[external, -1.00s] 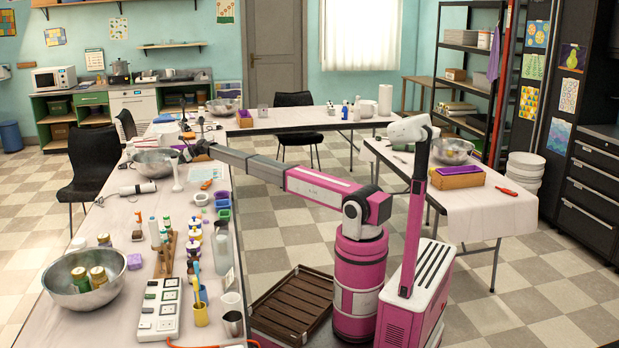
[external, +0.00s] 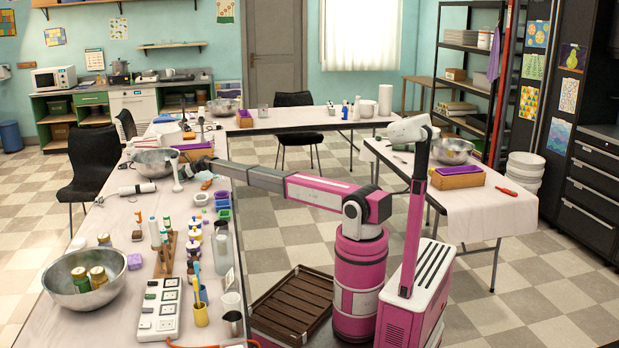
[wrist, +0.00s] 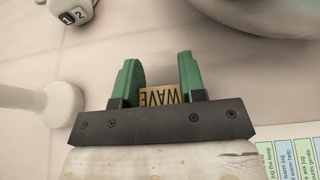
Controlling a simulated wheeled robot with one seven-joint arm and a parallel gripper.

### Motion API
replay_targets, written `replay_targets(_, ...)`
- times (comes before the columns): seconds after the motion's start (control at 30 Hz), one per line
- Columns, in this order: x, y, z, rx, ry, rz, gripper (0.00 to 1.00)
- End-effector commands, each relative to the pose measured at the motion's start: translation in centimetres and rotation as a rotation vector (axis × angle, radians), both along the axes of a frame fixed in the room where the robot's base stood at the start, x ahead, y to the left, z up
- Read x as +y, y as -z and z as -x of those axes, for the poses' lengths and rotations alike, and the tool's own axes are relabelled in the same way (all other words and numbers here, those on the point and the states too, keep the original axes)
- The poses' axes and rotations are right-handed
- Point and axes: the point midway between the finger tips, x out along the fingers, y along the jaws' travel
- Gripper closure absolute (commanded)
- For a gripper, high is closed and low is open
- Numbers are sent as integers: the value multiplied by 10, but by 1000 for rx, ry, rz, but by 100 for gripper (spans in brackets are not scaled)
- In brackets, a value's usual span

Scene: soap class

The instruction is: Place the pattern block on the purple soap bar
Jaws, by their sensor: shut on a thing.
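The pattern block (wrist: 160,96), a small tan block with the dark letters "WAVE" upside down in the wrist view, sits between the green fingers of my gripper (wrist: 158,66). My gripper is shut on it. In the external view my gripper (external: 186,168) is over the left table, small and partly confused with the things behind it. A purple soap bar (external: 192,147) in a wooden mould lies just behind my gripper there. Another purple bar (external: 457,169) sits in a wooden mould on the right table. No purple bar shows in the wrist view.
A steel bowl (external: 153,163) stands left of my gripper; a bowl edge (wrist: 260,15) shows in the wrist view. A white stick-like tool (external: 176,178) stands close by. A printed card (wrist: 290,155) lies on the table. Bottles and cups crowd the table's near right side.

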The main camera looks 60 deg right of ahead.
Motion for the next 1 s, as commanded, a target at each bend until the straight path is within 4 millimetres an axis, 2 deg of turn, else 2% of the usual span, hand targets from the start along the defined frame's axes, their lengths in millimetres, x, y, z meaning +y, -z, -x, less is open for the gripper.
replay_targets(0.13,0,3,0,1,0,-1,89)
replay_targets(0.17,0,3,0,1,0,-1,56)
replay_targets(0.2,0,3,0,1,0,-1,43)
replay_targets(0.23,0,3,0,0,0,0,37)
replay_targets(0.63,0,-1,1,0,0,0,37)
replay_targets(0.87,-16,-11,18,0,1,0,37)
replay_targets(1.0,-34,-20,36,0,1,0,37)
